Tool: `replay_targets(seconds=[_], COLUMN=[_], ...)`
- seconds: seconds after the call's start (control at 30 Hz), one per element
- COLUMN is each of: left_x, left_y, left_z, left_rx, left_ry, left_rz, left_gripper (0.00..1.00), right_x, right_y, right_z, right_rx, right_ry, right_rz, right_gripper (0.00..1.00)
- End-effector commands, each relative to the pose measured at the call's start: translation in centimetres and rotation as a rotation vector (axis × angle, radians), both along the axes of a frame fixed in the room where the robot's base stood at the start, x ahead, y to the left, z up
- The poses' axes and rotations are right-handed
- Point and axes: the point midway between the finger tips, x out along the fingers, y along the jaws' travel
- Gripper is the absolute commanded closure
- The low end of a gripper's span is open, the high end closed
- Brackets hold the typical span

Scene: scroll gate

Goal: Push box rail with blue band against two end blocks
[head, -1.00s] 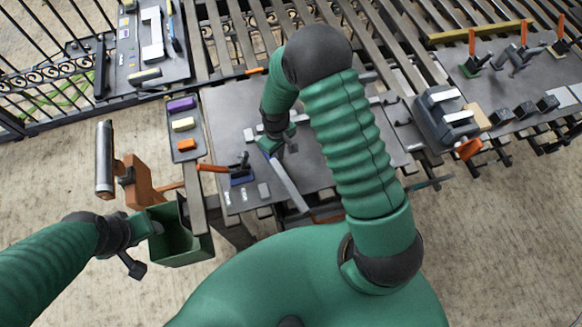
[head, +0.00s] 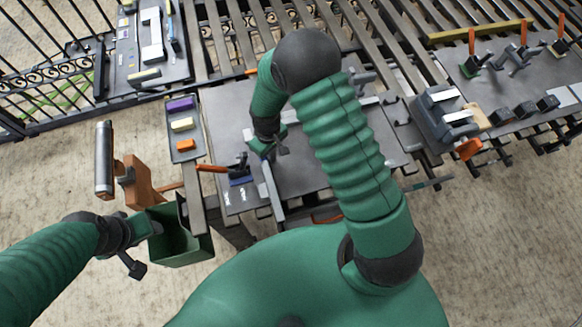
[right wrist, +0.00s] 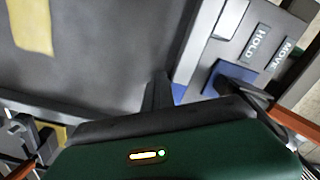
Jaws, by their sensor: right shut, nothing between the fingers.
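The grey box rail (head: 273,190) lies on the dark bench plate (head: 305,165), slanting toward the plate's near edge. Its blue band (head: 263,190) shows as a small patch on its left side. My right gripper (head: 268,157) is shut and empty at the rail's far end; I cannot tell whether it touches. A small pale block (head: 248,134) sits left of that gripper. The near end block is not clear beside the rail. In the right wrist view a dark finger (right wrist: 157,92) stands by a blue patch (right wrist: 179,92). My left gripper (head: 130,265) is by the green bin; its jaws are unclear.
A toggle clamp with an orange handle (head: 212,168) and blue base stands left of the rail. HOLD (right wrist: 258,45) and MOVE labels show in the right wrist view. A tray (head: 184,148) with coloured blocks and a green bin (head: 180,240) are at left.

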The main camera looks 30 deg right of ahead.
Motion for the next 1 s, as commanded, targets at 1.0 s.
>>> replay_targets(seconds=[1.0], left_x=[0.0], left_y=[0.0], left_z=[1.6], left_rx=[0.0], left_ry=[0.0], left_rz=[0.0], left_gripper=[0.52], right_x=[-0.5], right_y=[-2.4], right_z=[1.5], right_rx=[0.001], right_ry=[-0.003], right_rz=[0.001], right_gripper=[1.0])
